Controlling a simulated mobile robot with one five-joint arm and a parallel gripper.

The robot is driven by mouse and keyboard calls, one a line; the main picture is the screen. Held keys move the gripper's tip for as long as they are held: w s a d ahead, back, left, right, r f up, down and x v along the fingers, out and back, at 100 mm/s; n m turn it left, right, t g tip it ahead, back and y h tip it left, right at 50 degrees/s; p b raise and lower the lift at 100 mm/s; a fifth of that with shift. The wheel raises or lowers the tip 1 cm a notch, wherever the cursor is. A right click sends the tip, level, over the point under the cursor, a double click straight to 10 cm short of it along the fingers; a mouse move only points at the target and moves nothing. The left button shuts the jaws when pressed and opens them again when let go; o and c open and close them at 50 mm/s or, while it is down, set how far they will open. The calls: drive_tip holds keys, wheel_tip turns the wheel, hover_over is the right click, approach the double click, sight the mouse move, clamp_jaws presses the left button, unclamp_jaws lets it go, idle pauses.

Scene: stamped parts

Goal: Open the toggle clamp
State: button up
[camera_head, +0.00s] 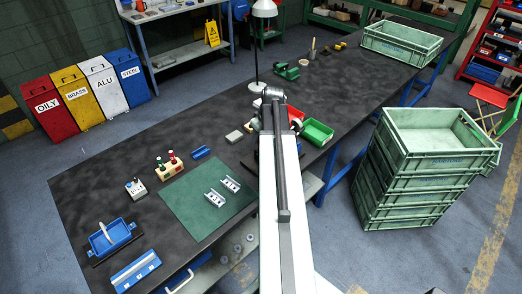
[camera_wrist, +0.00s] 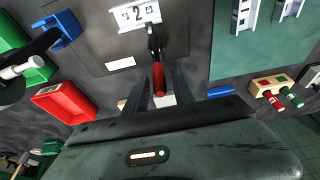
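The toggle clamp (camera_wrist: 155,42) shows in the wrist view as a dark metal piece with a red handle grip (camera_wrist: 159,80). It sits beside a bright metal part marked "2" (camera_wrist: 136,14) on a grey plate. My gripper (camera_wrist: 158,82) is open, with one dark finger on each side of the red grip and gaps visible between. Whether either finger touches the grip I cannot tell. In the head view my arm covers the clamp, and my gripper is not clearly visible at its far end.
Red (camera_wrist: 65,102) and green (camera_head: 317,132) bins stand near the clamp. Stacked crates (camera_head: 410,200) stand right of the bench.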

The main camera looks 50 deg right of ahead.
clamp_jaws()
drive_tip(key=shift+w+d+f+b, duration=0.1)
drive_tip(key=shift+w+f+b, duration=0.85)
drive_tip(key=shift+w, duration=0.4)
drive_tip(key=shift+w+d+f+b, duration=0.1)
drive_tip(key=shift+w+f+b, duration=0.8)
drive_tip(key=shift+w, duration=0.45)
drive_tip(key=shift+w+d+f+b, duration=0.1)
drive_tip(key=shift+w+f+b, duration=0.85)
drive_tip(key=shift+w, duration=0.4)
drive_tip(key=shift+b+x, duration=1.2)
drive_tip(key=shift+x, duration=0.1)
drive_tip(key=shift+s, duration=0.1)
drive_tip(key=shift+o, duration=0.2)
unclamp_jaws()
drive_tip(key=shift+r, duration=0.2)
